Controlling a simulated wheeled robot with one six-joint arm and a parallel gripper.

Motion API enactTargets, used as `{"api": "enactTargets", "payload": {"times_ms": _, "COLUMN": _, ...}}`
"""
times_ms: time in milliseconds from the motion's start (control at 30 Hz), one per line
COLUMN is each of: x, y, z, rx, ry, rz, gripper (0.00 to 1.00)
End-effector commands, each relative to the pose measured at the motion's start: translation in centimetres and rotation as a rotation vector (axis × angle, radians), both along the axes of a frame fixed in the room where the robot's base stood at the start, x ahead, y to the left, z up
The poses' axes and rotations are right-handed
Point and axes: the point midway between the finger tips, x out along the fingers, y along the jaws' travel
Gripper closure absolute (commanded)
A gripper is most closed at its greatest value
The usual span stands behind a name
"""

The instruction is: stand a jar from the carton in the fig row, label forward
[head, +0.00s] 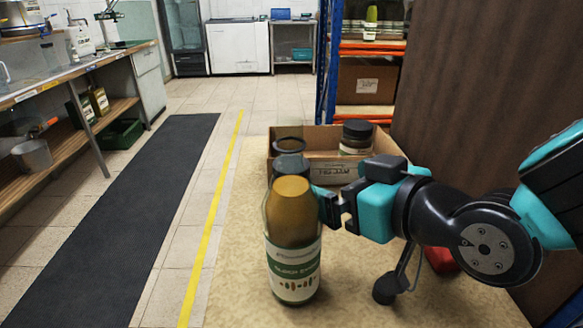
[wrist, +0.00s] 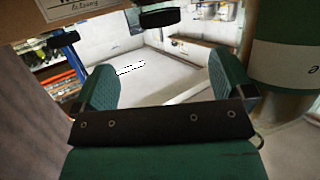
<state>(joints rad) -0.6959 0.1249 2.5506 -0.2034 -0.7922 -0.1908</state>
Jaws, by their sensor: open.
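The open brown carton (head: 325,178) stands on the tan tabletop in the head view, with a dark-lidded, pale-labelled jar (head: 356,138) inside it at the right. A second dark-topped jar (head: 289,148) shows at the carton's left end; its lower part is hidden. A tall jar with an amber top and a green-and-white label (head: 294,262) stands upright nearer me, label towards the head camera. My gripper (head: 326,207) is behind and right of this jar. In the wrist view my gripper (wrist: 167,85) is open, nothing between its fingers; a green-and-white-labelled jar (wrist: 287,62) is outside the right finger. No fig row is identifiable.
A blue-and-orange rack (head: 372,45) with a jar and a box stands behind. A brown panel (head: 478,80) closes off the right. A workbench (head: 75,75) runs along the left, beyond a dark mat (head: 140,215).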

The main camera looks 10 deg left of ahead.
Motion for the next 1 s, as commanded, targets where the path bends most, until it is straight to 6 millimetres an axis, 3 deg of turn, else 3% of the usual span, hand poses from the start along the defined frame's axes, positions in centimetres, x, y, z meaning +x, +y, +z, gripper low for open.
{"api": "enactTargets", "payload": {"times_ms": 533, "x": 1.7, "y": 1.8, "z": -0.3, "rx": -0.004, "ry": 0.008, "rz": -0.004, "gripper": 0.0}}
{"api": "enactTargets", "payload": {"times_ms": 800, "x": 4.2, "y": 4.7, "z": -1.7, "rx": -0.002, "ry": 0.004, "rz": -0.002, "gripper": 0.0}}
{"api": "enactTargets", "payload": {"times_ms": 1000, "x": 4.9, "y": 5.5, "z": -2.3, "rx": -0.001, "ry": 0.001, "rz": -0.002, "gripper": 0.0}}
